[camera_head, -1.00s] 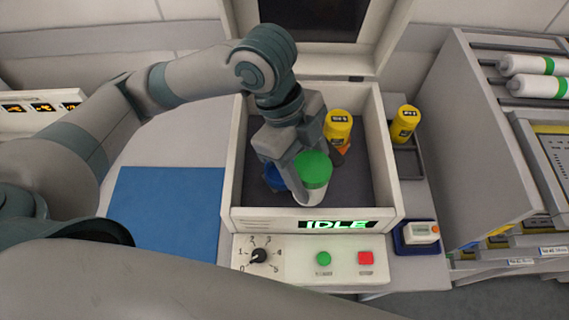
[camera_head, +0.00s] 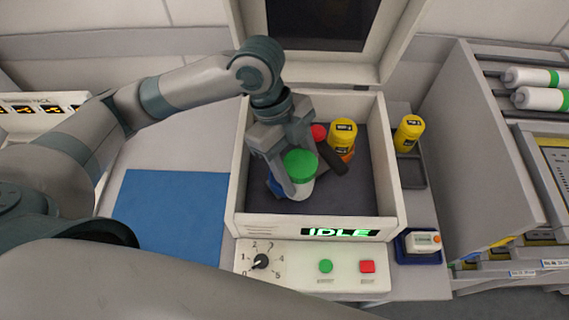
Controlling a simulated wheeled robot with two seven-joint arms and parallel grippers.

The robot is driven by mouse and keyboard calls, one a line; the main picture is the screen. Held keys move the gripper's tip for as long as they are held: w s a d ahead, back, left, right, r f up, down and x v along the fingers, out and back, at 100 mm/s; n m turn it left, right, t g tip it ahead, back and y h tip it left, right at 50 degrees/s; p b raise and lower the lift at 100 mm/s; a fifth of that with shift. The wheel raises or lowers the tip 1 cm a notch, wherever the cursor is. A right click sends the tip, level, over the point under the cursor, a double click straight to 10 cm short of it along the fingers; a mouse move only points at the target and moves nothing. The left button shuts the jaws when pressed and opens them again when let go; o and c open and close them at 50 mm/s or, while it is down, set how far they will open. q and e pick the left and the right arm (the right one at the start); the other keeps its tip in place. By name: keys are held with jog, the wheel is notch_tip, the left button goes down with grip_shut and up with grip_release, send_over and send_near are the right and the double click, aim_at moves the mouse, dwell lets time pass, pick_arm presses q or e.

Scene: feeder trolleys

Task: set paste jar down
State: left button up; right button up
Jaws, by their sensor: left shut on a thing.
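The paste jar is white with a green lid (camera_head: 300,165). My left gripper (camera_head: 289,180) comes down from above into the open box-shaped machine (camera_head: 238,150) and is shut on the jar. The jar is inside the machine's walls, at the left part of its dark floor; I cannot tell whether its base touches the floor. A blue thing (camera_head: 273,187) shows partly behind the gripper fingers. My right gripper is not in view.
A yellow jar (camera_head: 343,135) in an orange holder stands at the machine's back, beside a red thing (camera_head: 319,131) and a dark handle (camera_head: 332,160). Another yellow jar (camera_head: 409,133) stands outside, right. A blue mat (camera_head: 170,215) lies left.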

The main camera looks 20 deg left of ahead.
pick_arm(q)
jog(key=w+a+f+p, duration=0.1)
jog(key=w+a+f, duration=0.2)
jog(key=w+a, duration=0.1)
jog(key=shift+a+f, duration=0.2)
jog(key=shift+f, duration=0.1)
jog(key=shift+w, duration=0.1)
jog(key=shift+f+p, duration=0.6)
jog(key=shift+f, duration=1.4)
jog(key=shift+f, duration=0.1)
jog(key=o, duration=1.5)
